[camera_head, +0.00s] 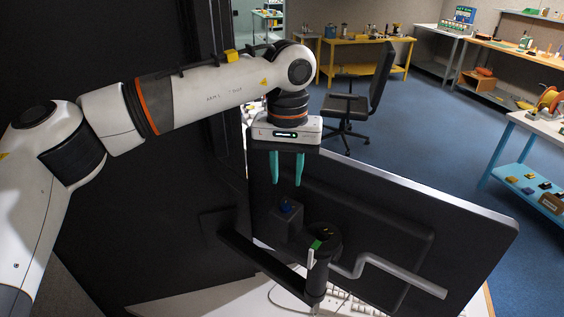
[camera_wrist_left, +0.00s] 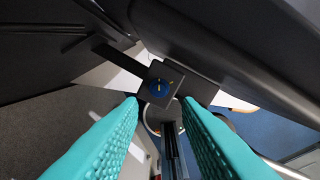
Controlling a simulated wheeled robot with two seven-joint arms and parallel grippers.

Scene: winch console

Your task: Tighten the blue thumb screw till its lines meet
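The blue thumb screw (camera_head: 286,207) sits on a small dark block (camera_head: 287,222) at the back of a large black panel. In the left wrist view the blue thumb screw (camera_wrist_left: 160,89) faces the camera, with small yellowish marks on and beside it; I cannot tell clearly whether they line up. My left gripper (camera_head: 287,184) points down above the screw, its teal fingers apart and empty. In the left wrist view the fingertips of the left gripper (camera_wrist_left: 161,101) lie on either side below the screw, not touching it. My right gripper is not in view.
A dark post with a green mark (camera_head: 317,244) and a bent grey rod (camera_head: 400,275) stand right of and below the block. The black panel (camera_head: 440,215) spreads close to the right. A white keyboard (camera_head: 345,303) lies below. An office chair (camera_head: 350,104) stands farther back.

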